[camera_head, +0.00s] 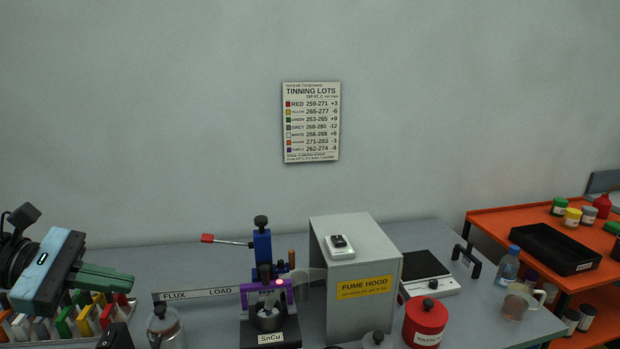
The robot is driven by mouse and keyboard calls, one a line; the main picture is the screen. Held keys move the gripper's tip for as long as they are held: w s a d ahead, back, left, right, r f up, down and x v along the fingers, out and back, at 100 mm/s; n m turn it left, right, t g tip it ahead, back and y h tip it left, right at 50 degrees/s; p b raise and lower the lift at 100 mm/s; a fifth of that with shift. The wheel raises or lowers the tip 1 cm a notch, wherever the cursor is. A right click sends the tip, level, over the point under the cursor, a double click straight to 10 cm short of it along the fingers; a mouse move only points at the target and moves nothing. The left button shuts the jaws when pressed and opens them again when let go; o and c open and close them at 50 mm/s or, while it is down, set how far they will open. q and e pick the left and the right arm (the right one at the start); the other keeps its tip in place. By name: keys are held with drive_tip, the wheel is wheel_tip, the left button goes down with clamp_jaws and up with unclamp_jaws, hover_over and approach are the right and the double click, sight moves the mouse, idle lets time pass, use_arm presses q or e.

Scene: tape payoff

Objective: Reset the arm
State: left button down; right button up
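My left gripper (128,283) shows at the left edge, with a teal body and dark green fingers pointing right. It is above a rack of coloured tabs (62,326) and apart from the tinning station. The fingers overlap in this view, so their gap is hidden. I see nothing clearly held in them. My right gripper is not in view.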

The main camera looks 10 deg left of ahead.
use_arm(q)
wheel_tip(320, 180, down, 27)
drive_tip(key=s+a+n+t+y, duration=0.2)
drive_tip(key=n+t+y, duration=0.55)
drive_tip(key=n, duration=2.25)
drive_tip(key=s+d+f+n+g+y, duration=0.1)
drive_tip(key=s+d+f+n+g, duration=0.1)
drive_tip(key=s+d+f+n, duration=0.5)
drive_tip(key=s+d+f+n+g+y+b, duration=0.1)
drive_tip(key=s+d+f+n+g+y, duration=0.1)
drive_tip(key=s+d+f+n, duration=0.6)
drive_tip(key=s+f+n, duration=0.4)
drive_tip(key=f+n, duration=0.2)
drive_tip(key=f, duration=0.1)
drive_tip(key=shift+s+n, duration=0.25)
drive_tip(key=shift+n, duration=0.05)
